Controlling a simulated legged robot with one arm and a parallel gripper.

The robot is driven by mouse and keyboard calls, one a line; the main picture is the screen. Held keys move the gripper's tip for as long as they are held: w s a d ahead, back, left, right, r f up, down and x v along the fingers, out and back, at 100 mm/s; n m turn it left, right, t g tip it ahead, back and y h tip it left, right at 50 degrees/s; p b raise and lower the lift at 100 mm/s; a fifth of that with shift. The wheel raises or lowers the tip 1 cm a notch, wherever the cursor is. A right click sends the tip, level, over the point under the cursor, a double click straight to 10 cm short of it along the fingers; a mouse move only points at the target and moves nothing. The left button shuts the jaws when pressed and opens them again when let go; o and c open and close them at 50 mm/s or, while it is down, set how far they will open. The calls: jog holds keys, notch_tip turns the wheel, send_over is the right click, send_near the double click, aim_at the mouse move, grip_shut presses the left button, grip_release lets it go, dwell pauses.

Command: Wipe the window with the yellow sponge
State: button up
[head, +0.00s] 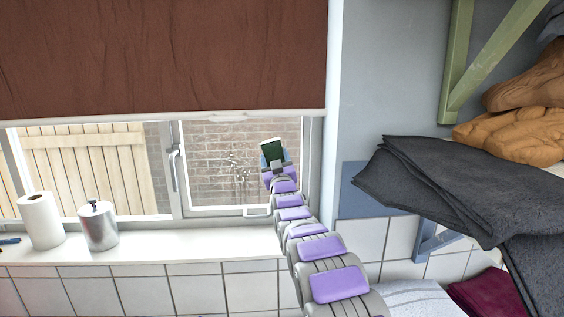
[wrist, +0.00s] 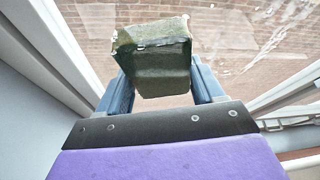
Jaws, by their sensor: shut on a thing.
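My gripper (head: 274,161) is in front of the right window pane (head: 222,145), near its right side. It is shut on a dark green block (head: 272,150), which looks like a sponge; no yellow shows on it. In the wrist view the block (wrist: 152,55) sits between the two blue fingers, its worn, pale-edged end pointing at the glass. I cannot tell whether it touches the pane. White smears (wrist: 240,35) show on the glass in the wrist view, and fainter marks show left of the gripper in the head view.
A brown blind (head: 160,55) covers the window's upper part. A window handle (head: 174,166) stands on the middle frame. A paper roll (head: 41,220) and a metal canister (head: 98,225) stand on the sill (head: 180,245). Dark grey cloths (head: 440,185) hang at right, near a green bracket (head: 460,70).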

jog(key=shift+a+f+p, duration=0.2)
jog(key=shift+a+p, duration=0.15)
jog(key=shift+a, duration=2.9)
jog(key=shift+a, duration=0.1)
jog(key=shift+a+p, duration=1.1)
jog(key=shift+a, duration=0.85)
jog(key=shift+s+d, duration=0.15)
jog(key=shift+s+b, duration=1.05)
jog(key=shift+s, duration=1.85)
jog(key=shift+s+b, duration=0.4)
jog(key=shift+s, duration=1.1)
